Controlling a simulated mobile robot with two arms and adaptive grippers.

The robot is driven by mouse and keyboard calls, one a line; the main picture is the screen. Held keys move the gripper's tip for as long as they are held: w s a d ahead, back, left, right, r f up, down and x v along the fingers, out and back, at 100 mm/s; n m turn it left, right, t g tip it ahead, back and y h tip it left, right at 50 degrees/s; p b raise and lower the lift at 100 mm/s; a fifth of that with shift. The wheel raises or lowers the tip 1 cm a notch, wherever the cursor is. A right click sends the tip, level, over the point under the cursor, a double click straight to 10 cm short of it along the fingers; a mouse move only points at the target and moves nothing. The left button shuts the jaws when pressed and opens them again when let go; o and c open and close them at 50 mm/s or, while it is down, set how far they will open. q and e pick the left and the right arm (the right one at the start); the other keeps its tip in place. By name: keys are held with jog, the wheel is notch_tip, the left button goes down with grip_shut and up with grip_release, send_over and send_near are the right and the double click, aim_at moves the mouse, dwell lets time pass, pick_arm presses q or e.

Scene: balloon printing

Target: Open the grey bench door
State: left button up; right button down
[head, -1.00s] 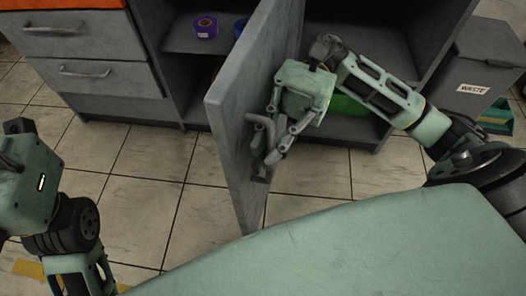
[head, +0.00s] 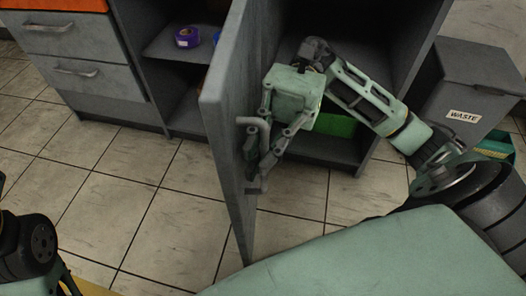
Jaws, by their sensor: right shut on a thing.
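The grey bench door (head: 225,130) stands swung out from the bench, seen nearly edge-on in the middle of the head view. Its grey handle (head: 258,124) is on the right-hand face. My right gripper (head: 262,165) is at that face, its fingers shut on the door handle and partly hiding it. My left arm shows only in part at the lower left edge; its gripper is out of the picture.
The open cabinet holds a purple tape roll (head: 187,37) on a shelf and a green item (head: 335,124) at the bottom. Grey drawers (head: 75,75) are at left. A grey waste bin (head: 470,95) stands at right. Tiled floor (head: 130,200) is clear in front.

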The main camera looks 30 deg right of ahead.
jog(key=shift+w+r, duration=0.1)
jog(key=shift+w, duration=0.05)
jog(key=c, duration=2.2)
grip_release()
jog(key=shift+o, duration=0.4)
jog(key=v, duration=1.2)
